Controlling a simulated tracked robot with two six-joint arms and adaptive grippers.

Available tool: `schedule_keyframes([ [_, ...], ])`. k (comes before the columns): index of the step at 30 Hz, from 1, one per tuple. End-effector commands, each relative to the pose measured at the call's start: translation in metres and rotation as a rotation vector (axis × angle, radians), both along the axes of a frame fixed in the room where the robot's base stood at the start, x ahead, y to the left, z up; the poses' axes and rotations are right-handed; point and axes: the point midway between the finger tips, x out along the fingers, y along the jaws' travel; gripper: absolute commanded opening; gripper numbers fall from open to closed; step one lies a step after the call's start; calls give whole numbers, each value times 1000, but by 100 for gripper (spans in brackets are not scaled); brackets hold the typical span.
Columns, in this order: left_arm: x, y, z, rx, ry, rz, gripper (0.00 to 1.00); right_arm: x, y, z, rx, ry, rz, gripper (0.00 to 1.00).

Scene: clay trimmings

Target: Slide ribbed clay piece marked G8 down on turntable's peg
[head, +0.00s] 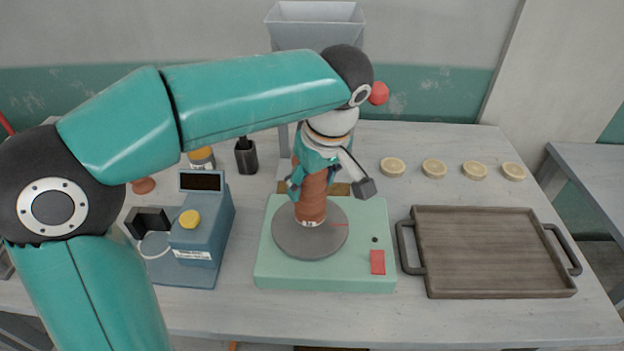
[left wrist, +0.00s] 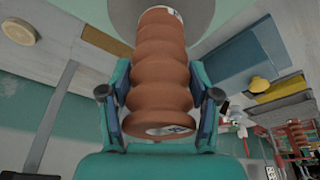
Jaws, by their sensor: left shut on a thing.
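The ribbed clay piece (head: 311,203) is reddish-brown and stands roughly upright over the grey turntable disc (head: 290,239). A small white label shows at its lower end, too small to read. My left gripper (head: 322,183) is shut on its upper part from above. In the left wrist view the clay piece (left wrist: 158,65) lies between the two fingers of my left gripper (left wrist: 160,98), its far end in front of the grey disc (left wrist: 204,15). The peg is hidden, and I cannot tell whether the piece touches the disc. My right gripper is out of view.
The turntable's green base (head: 325,279) has a red button (head: 377,262). A blue device (head: 203,236) with a yellow knob stands to its left. A wooden tray (head: 494,250) lies to its right. Several pale discs (head: 434,169) lie behind the tray.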

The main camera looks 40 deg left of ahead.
Motion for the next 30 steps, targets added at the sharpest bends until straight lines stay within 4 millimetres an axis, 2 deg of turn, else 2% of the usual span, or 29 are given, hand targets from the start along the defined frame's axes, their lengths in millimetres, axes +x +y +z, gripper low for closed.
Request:
schedule_keyframes([
  [30,0,0,-14,0,-2,0,0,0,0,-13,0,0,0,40],
])
